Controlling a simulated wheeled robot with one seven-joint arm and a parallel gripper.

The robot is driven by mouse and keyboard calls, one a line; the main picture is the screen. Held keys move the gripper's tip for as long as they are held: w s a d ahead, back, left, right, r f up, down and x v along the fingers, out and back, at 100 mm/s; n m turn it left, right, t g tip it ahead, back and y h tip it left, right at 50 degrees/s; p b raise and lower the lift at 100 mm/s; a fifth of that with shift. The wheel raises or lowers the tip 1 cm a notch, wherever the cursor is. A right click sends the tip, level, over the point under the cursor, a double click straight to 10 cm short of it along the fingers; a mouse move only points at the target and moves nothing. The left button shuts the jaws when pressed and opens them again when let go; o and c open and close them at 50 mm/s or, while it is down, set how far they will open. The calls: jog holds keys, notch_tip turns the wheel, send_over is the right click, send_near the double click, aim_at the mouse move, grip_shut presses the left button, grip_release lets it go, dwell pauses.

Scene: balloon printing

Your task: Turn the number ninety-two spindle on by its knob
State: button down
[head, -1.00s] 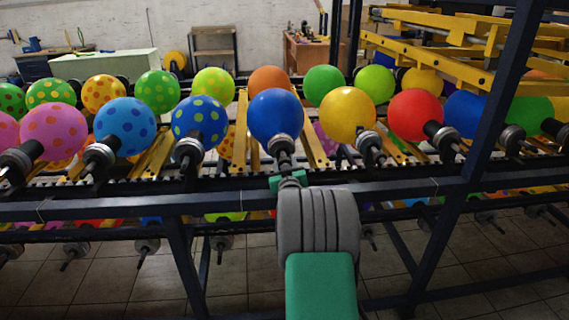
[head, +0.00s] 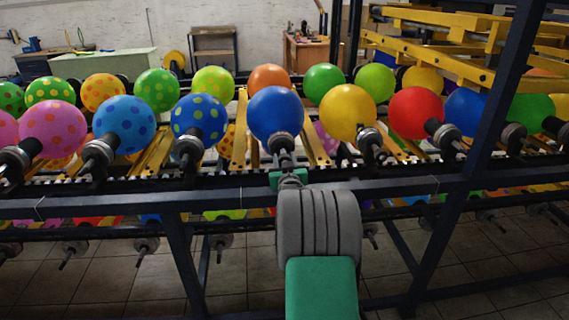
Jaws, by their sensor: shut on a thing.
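A plain blue balloon (head: 276,114) sits on its spindle in the middle of the front row. The dark knob (head: 284,149) of this spindle points toward me, below the balloon. My gripper (head: 287,164) is at this knob and is shut on it. The fingertips are small in the view and partly hidden by my grey and green arm. I cannot read a number on any spindle.
A blue dotted balloon (head: 199,120) on the left and a yellow balloon (head: 348,113) on the right sit on neighbouring spindles. A dark rail (head: 130,207) crosses in front, and a dark slanted post (head: 487,125) stands at the right.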

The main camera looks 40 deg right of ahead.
jog(key=m+b, duration=0.4)
jog(key=shift+f, duration=0.3)
jog(key=m+b, duration=0.2)
jog(key=m, duration=0.1)
jog(key=m+b, duration=0.1)
jog(key=shift+r+m, duration=0.25)
jog(key=shift+m, duration=0.15)
jog(key=c, duration=0.9)
grip_release()
jog(key=shift+o, duration=0.2)
jog(key=v, duration=0.7)
jog(key=shift+s+a, duration=0.25)
jog(key=shift+s, duration=0.05)
